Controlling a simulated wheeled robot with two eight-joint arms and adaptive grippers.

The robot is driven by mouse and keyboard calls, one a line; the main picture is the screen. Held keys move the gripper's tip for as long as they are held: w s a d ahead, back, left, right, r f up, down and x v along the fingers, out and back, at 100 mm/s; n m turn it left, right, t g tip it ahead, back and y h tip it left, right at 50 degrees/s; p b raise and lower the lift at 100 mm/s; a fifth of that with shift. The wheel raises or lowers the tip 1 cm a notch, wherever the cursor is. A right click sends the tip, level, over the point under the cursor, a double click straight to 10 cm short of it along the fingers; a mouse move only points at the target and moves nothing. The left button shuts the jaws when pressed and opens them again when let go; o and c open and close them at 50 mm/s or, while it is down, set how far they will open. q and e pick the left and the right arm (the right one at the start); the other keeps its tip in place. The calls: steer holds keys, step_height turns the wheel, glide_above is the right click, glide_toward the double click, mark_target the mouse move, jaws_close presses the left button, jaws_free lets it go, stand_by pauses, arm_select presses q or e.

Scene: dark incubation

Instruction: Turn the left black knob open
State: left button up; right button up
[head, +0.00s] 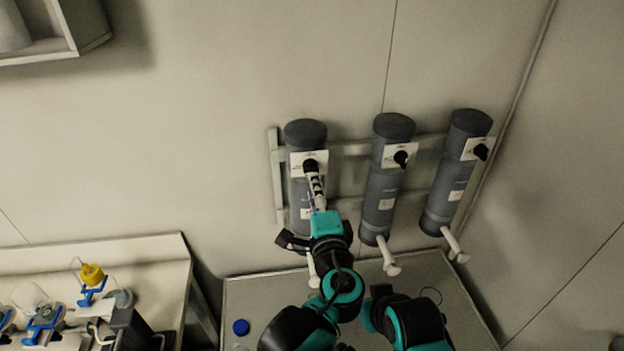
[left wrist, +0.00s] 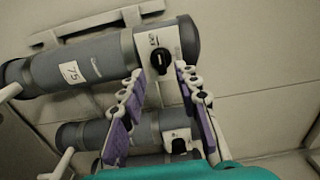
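The left black knob (head: 310,166) sits on a white plate near the top of the left grey cylinder (head: 305,132). It also shows in the left wrist view (left wrist: 159,61), with a marked label beside it. My left gripper (head: 314,179) reaches up at this knob. In the left wrist view its two purple-padded fingers (left wrist: 161,72) are spread apart and open. The knob shows in the gap at their tips, and no grip on it is visible. I cannot tell how far the tips are from the plate. My right gripper is not in view.
The middle cylinder (head: 381,192) and right cylinder (head: 447,185) carry similar knobs on the same wall rack. A grey table (head: 250,297) stands below, with a blue cap (head: 240,327) on it. A bench (head: 165,265) with lab items is at the left.

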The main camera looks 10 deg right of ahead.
arm_select(q)
steer(key=s, duration=0.7)
steer(key=shift+s, duration=0.15)
steer(key=a+f+n+g+y+b, duration=0.4)
steer(key=a+f+n+g+b, duration=0.35)
steer(key=a+f, duration=1.2)
steer(key=s+a+f+n+g+h+b, duration=0.1)
steer(key=s+a+f+n+h+b, duration=0.1)
steer(key=s+a+f+n+b, duration=0.1)
steer(key=s+a+f+n+g+h+b, duration=0.2)
steer(key=s+a+f+n+b, duration=0.2)
steer(key=s+f+n, duration=0.3)
step_height(320, 180, down, 3)
steer(key=shift+a+f, duration=0.2)
steer(key=shift+a, duration=0.2)
